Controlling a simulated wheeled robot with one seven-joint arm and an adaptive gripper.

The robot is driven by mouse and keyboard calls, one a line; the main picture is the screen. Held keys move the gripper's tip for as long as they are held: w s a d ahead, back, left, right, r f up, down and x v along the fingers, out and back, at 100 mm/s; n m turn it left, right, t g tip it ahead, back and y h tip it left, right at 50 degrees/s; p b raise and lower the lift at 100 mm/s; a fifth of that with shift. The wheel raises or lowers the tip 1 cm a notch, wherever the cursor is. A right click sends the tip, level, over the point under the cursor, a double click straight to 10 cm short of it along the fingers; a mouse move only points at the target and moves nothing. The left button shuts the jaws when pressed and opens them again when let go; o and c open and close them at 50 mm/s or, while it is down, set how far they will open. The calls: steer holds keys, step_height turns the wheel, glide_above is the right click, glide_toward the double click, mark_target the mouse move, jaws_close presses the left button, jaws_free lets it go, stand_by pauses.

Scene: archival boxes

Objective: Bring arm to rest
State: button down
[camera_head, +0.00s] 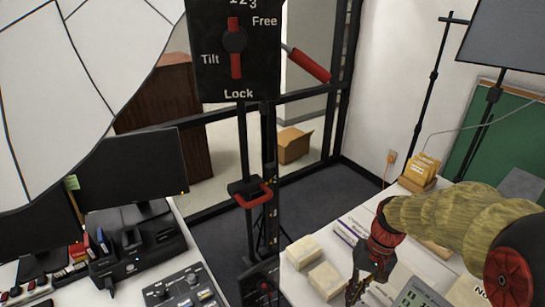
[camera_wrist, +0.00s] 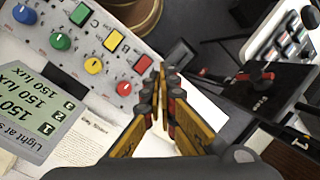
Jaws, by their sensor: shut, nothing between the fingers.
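My arm comes in from the right edge of the head view, wrapped in a ribbed olive sleeve with dark red joints. It reaches over the white table at the lower right. My gripper (camera_head: 356,291) hangs down at the end of it, near the bottom edge of the head view. In the wrist view the two yellow and black fingers of my gripper (camera_wrist: 164,88) come together at the tips. The gripper is shut and holds nothing. The fingers point toward a control panel (camera_wrist: 107,30) with knobs and coloured buttons and a white sheet, without clear contact.
Two pale boxes (camera_head: 326,281) lie on the table left of the gripper. A grey lux display (camera_wrist: 40,118) lies in front of the panel. A black stand with a Tilt/Free/Lock plate (camera_head: 236,85) rises left of the table. Dark floor (camera_head: 335,195) is open behind it.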

steer(key=s+a+r+n+t+h, duration=0.1)
steer(key=s+r+t, duration=0.2)
steer(key=s+r, duration=0.2)
steer(key=s+r+n+t+h, duration=0.1)
steer(key=s+r+t, duration=0.3)
steer(key=r, duration=0.7)
steer(key=s, duration=0.2)
steer(key=shift+s+a+r+h, duration=0.3)
steer(key=shift+a+h, duration=0.1)
steer(key=c, duration=2.4)
jaws_free()
steer(key=shift+a+r+t, duration=0.2)
steer(key=shift+r+t, duration=0.1)
steer(key=shift+r, duration=0.05)
steer(key=shift+o, duration=1)
